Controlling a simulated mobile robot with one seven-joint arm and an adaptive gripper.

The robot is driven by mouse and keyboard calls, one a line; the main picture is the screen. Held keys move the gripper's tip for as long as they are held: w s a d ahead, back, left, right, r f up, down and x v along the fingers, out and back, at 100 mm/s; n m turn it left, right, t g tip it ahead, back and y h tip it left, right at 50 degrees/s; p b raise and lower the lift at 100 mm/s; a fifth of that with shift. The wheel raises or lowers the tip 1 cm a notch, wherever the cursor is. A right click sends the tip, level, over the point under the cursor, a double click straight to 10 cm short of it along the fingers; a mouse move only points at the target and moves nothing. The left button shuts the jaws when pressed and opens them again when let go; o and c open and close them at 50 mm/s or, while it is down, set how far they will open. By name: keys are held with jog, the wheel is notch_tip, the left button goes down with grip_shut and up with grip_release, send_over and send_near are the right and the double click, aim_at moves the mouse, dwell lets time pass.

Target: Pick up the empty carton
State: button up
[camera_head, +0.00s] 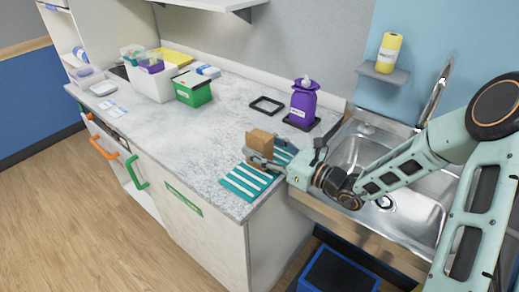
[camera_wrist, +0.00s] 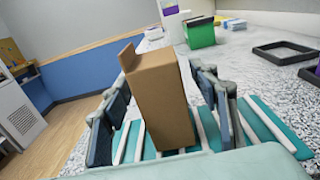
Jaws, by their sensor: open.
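The carton (camera_head: 260,143) is a small brown cardboard box with a raised flap. It stands upright on a teal and white striped mat (camera_head: 237,184) near the front edge of the counter. My gripper (camera_head: 262,160) is low over the mat, at the carton. In the wrist view the carton (camera_wrist: 162,100) stands between the two open fingers of my gripper (camera_wrist: 165,115). A gap shows on each side, so the fingers appear apart from it. The carton's lower part is partly hidden by the gripper in the head view.
A purple pump bottle (camera_head: 302,103) stands on a dark tray behind the mat. A black square frame (camera_head: 267,105), a green box (camera_head: 193,90) and a white bin (camera_head: 152,84) stand farther back. The sink (camera_head: 365,153) is right of the mat. The counter's middle is clear.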

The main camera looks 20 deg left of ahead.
jog(key=shift+w+a, duration=0.1)
jog(key=shift+a, duration=0.2)
jog(key=c, duration=1)
jog(key=shift+c, duration=0.3)
jog(key=shift+r, duration=0.15)
